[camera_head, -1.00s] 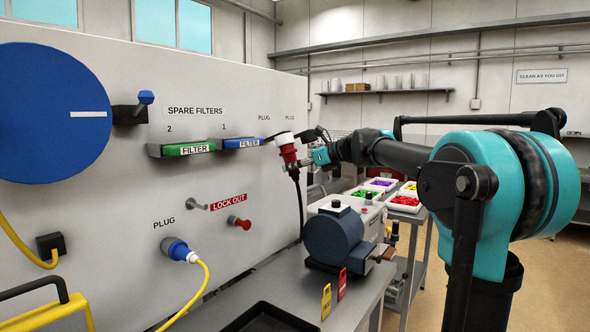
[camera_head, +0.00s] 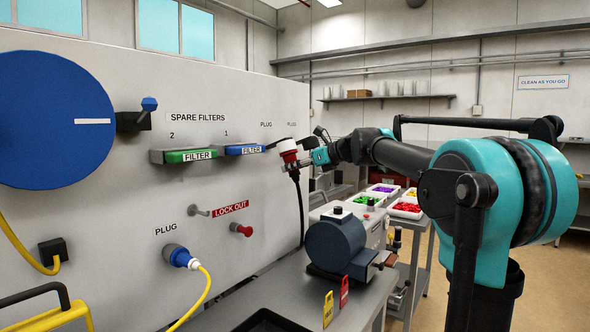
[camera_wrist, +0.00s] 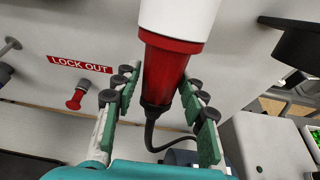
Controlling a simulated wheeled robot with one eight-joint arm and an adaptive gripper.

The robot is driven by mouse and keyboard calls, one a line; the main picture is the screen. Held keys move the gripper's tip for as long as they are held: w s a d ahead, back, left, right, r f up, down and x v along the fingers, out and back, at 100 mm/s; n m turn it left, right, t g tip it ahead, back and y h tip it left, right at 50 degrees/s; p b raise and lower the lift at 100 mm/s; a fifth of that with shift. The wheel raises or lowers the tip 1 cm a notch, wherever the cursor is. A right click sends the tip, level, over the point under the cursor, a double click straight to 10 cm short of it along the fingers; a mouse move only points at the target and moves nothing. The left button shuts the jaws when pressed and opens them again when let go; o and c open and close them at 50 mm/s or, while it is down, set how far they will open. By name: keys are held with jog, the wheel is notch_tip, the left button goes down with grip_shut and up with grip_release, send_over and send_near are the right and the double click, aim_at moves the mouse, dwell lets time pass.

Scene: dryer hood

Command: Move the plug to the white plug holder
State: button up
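A red plug with a white end (camera_head: 289,152) is at the far end of the wall panel, below the PLUG labels. A black cable hangs from it. In the wrist view its red body (camera_wrist: 164,68) and white end (camera_wrist: 180,14) fill the upper middle. My gripper (camera_head: 301,160) is at the plug's red part. In the wrist view my gripper (camera_wrist: 160,78) has one finger on each side of the red body, with a narrow gap on the left; contact on the right is unclear. I cannot clearly tell a white plug holder from the plug's white end.
A blue plug (camera_head: 181,257) with a yellow cable sits in the lower panel. A red lock-out knob (camera_head: 241,229) and filters (camera_head: 190,156) stick out of the panel. A dark motor (camera_head: 336,243) stands on the bench below. Trays of coloured parts (camera_head: 405,210) are behind.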

jog(key=shift+o, duration=1.1)
jog(key=v, duration=1.2)
